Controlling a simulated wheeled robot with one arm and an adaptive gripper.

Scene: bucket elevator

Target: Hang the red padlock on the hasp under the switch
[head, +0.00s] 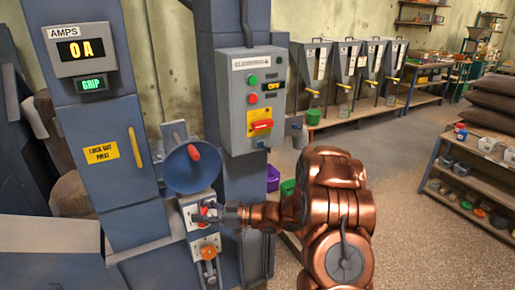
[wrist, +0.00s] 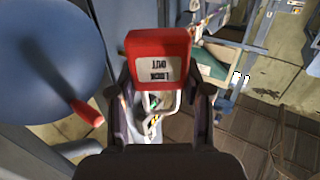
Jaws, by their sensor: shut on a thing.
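The red padlock (wrist: 157,46) shows large in the wrist view, its white label upside down and its metal shackle reaching down between the fingers. My gripper (wrist: 157,112) is shut on it; the fingers hide part of the shackle. In the head view my gripper (head: 226,213) points left, in front of a small pale panel (head: 188,215) on the blue machine. A red bit shows at its tips, too small to identify surely. A red-and-yellow switch (head: 262,125) is on the grey control box, above and right of my gripper. I cannot make out the hasp clearly.
A blue round cover (head: 192,172) with a red handle (head: 193,152) is just above my gripper; the red handle also shows in the wrist view (wrist: 87,113). An orange knob (head: 208,252) is below. Shelving (head: 470,180) stands at right, with open floor before it.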

